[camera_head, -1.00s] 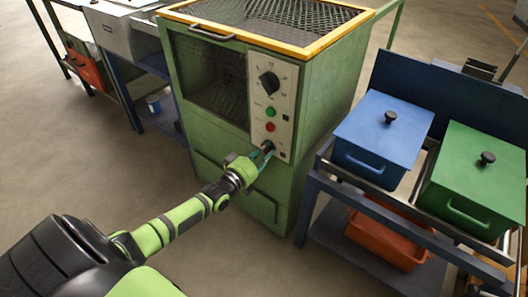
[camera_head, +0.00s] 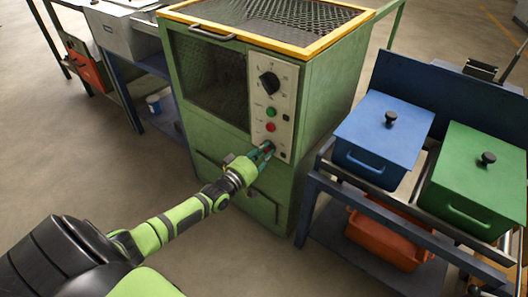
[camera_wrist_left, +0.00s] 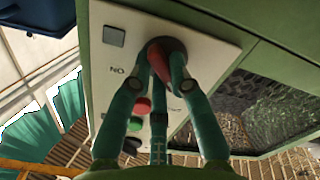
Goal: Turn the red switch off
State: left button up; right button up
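The red switch (camera_head: 269,146) is at the bottom of the pale control panel (camera_head: 262,94) on the green furnace cabinet. My left gripper (camera_head: 265,151) is at the switch, its teal fingers reaching onto it. In the left wrist view the red switch (camera_wrist_left: 161,62) sits on a dark round base between the fingertips. The fingers of my left gripper (camera_wrist_left: 163,60) close in on both sides of it and appear to touch it, partly hiding it. A third finger lies below. My right gripper is not in view.
Above the switch are a red button (camera_head: 271,127), a green button (camera_head: 271,112) and a black dial (camera_head: 269,83). A blue box (camera_head: 384,135) and a green box (camera_head: 478,180) stand on a rack at right. Open floor lies left of the cabinet.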

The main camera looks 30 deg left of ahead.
pick_arm(q)
jog(key=o, duration=0.3)
jog(key=shift+s, duration=0.1)
jog(key=s, duration=0.8)
jog(key=s+a, duration=0.1)
jog(key=s, duration=0.2)
jog(key=shift+s, duration=0.4)
